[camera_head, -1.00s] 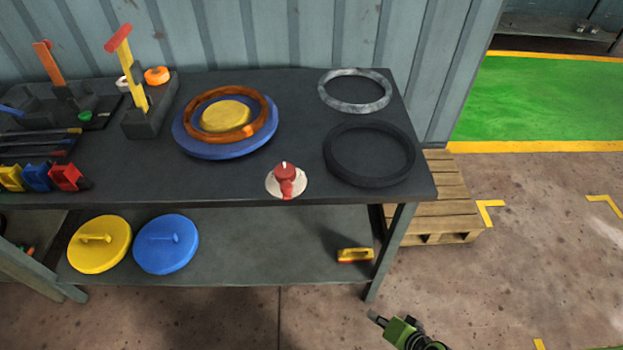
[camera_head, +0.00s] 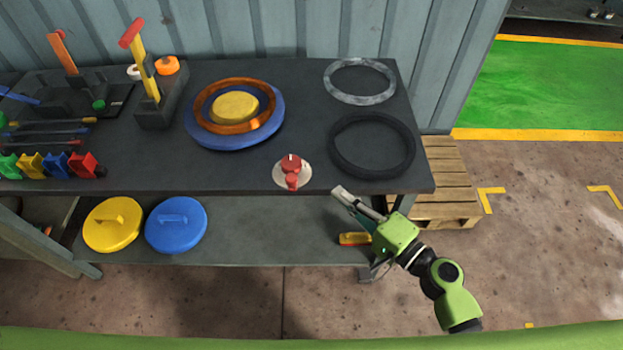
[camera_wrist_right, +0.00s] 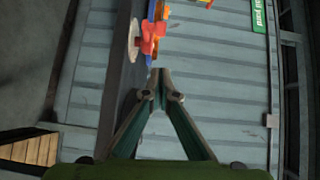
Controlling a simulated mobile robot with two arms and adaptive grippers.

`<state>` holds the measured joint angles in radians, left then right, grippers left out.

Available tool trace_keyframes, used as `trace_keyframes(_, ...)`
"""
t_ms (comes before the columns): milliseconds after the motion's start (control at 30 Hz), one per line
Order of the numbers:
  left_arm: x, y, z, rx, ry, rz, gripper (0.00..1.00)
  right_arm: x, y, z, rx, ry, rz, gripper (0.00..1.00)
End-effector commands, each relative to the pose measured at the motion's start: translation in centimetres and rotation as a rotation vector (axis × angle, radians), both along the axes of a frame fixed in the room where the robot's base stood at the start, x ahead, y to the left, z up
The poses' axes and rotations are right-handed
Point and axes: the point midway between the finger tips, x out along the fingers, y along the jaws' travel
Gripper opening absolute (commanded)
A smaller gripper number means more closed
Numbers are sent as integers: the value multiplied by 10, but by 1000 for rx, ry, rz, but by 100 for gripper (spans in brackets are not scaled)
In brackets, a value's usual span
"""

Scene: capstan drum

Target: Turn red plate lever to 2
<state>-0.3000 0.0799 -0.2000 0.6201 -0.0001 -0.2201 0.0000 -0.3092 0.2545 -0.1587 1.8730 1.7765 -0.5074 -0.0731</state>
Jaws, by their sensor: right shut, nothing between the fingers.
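The red lever (camera_head: 291,170) stands on a round pale plate (camera_head: 282,181) near the front edge of the dark table. Any numbers on the plate are too small to read. In the right wrist view the red lever (camera_wrist_right: 150,38) shows at the top, beyond the fingertips, beside its pale plate (camera_wrist_right: 133,40). My right gripper (camera_head: 340,192) is at the table's front edge, to the right of the lever and apart from it. Its fingers meet at the tips in the wrist view (camera_wrist_right: 160,74) with nothing between them. My left gripper is not in view.
A black ring (camera_head: 372,174) and a grey ring (camera_head: 360,99) lie on the table's right side. A blue disc (camera_head: 235,141) with an orange ring (camera_head: 236,129) lies behind the lever. A yellow-red object (camera_head: 354,239) sits on the lower shelf. The tabletop around the lever is clear.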

Motion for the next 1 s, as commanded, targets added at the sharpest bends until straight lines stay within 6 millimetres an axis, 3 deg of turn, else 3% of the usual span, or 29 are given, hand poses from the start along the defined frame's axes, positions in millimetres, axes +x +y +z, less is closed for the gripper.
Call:
trace_keyframes(33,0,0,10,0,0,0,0,10,8,5,2,-1,-2,0)
trace_keyframes(200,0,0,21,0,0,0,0,34,30,3,1,0,-1,0)
trace_keyframes(433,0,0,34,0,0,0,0,35,61,-2,0,3,-2,0)
trace_keyframes(1000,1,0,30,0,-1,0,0,33,75,-7,2,2,-24,0)
